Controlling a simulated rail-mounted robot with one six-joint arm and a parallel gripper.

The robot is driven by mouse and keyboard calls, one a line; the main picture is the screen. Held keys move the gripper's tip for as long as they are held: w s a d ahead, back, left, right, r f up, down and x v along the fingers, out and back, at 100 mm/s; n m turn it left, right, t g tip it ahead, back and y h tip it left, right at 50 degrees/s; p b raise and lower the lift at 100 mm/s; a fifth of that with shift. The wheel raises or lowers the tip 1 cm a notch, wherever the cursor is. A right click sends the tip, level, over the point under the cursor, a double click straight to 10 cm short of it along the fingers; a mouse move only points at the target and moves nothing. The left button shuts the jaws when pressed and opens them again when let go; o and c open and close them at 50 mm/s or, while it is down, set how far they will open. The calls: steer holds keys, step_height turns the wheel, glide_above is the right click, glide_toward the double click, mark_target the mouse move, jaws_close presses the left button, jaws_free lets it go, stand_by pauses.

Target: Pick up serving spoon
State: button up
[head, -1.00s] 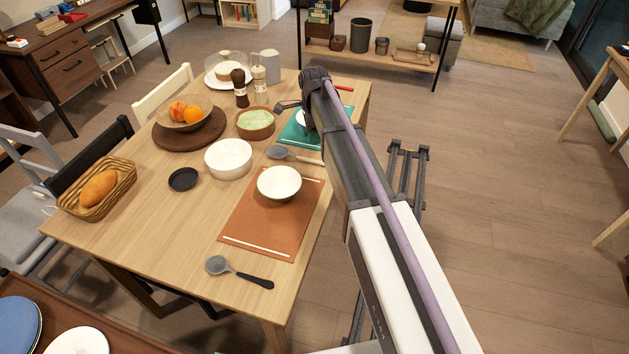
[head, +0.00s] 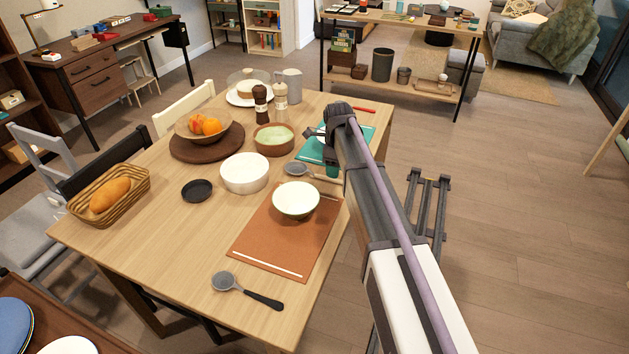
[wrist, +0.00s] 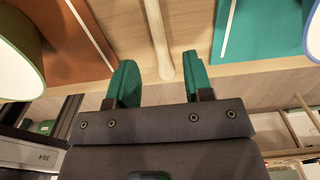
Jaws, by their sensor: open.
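My gripper (wrist: 158,64) is open, with green fingers on either side of the handle's line; contact cannot be told. In the head view a green fingertip of my gripper (head: 333,171) shows beside the handle, partly hidden by my arm. Another grey spoon with a black handle (head: 247,291) lies at the table's near edge.
The cream-green bowl (head: 296,199) stands on an orange placemat (head: 268,247). A white dish (head: 244,174) is left of the wooden-handled spoon. A teal placemat (head: 359,147) lies beyond. A pepper mill (head: 260,104) and fruit bowl stand farther back. Bare wood lies left of the orange mat.

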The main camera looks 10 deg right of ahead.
step_height(320, 180, down, 4)
steer(key=b, duration=0.3)
steer(key=shift+f, duration=0.2)
steer(key=shift+r, duration=0.2)
jaws_close()
